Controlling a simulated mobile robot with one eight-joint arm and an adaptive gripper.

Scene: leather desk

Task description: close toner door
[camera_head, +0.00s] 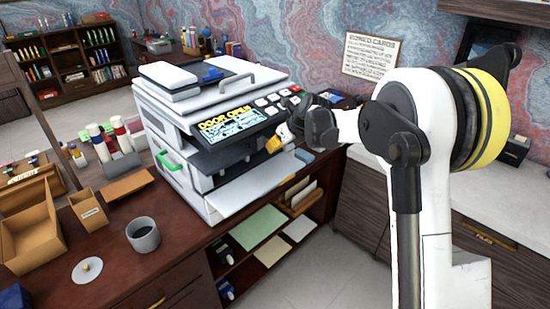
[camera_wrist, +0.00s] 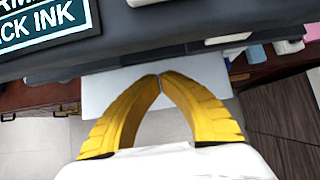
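The white printer (camera_head: 190,110) stands on the desk, and its tilted screen (camera_head: 228,122) reads "DOOR OPEN". A white flat panel (camera_head: 250,188) sticks out from its front, lowered; it looks like the open door, though I cannot tell for certain. My gripper (camera_head: 276,143) is at the printer's front right, beside the screen and above the panel. In the wrist view its yellow fingers (camera_wrist: 159,77) meet at the tips with nothing between them. The white panel (camera_wrist: 108,92) shows behind and below them. Whether the fingers touch the printer is unclear.
A green handle (camera_head: 171,160) is on the printer's left side. A grey cup (camera_head: 143,235), a disc (camera_head: 87,269) and brown boxes (camera_head: 32,235) are on the desk at left. Open shelves with papers (camera_head: 258,226) lie below the panel. The floor in front is clear.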

